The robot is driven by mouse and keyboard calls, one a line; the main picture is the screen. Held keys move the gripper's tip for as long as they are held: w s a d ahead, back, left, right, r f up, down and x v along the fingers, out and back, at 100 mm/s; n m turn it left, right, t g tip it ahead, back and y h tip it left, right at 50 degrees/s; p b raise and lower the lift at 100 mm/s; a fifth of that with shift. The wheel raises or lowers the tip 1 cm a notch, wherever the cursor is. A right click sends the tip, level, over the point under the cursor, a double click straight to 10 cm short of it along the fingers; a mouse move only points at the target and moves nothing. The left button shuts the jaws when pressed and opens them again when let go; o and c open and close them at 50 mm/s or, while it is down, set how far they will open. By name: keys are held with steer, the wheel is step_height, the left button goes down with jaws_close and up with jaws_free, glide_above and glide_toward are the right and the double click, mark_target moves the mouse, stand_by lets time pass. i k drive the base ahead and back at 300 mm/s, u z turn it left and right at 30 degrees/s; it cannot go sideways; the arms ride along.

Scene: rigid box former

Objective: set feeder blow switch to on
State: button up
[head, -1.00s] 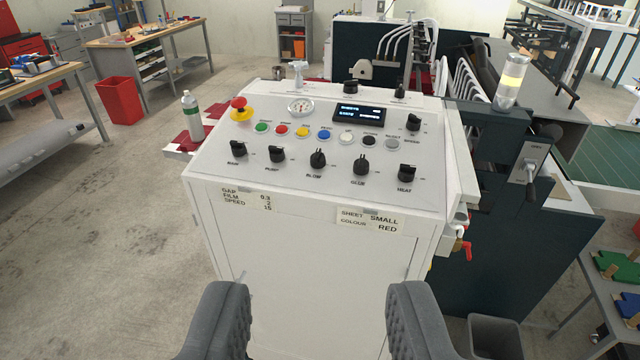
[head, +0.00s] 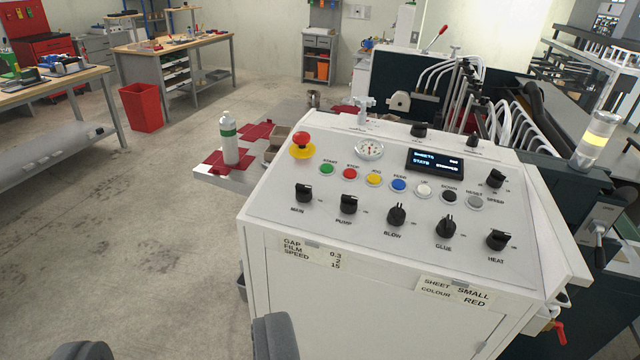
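The white control panel (head: 310,222) stands right of centre with a row of black rotary knobs along its sloped face. The BLOW switch (head: 396,214) is the middle knob of that row, between the PUMP knob (head: 348,204) and the GLUE knob (head: 445,227). Its handle looks roughly upright on the panel; I cannot read its position marks. My gripper (head: 178,346) is open and empty at the bottom left, with only the tips of its grey padded fingers showing. It is apart from the panel, left of and below the BLOW switch.
The MAIN knob (head: 304,193) and HEAT knob (head: 497,239) end the row. A red emergency stop (head: 302,142), coloured buttons and a lit display (head: 435,161) sit above. A bottle (head: 229,140) stands on a side shelf. The floor at left is clear.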

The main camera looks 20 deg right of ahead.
mark_target(396, 216)
steer(key=u, duration=0.05)
steer(key=i, duration=1.25)
steer(key=z, duration=0.6)
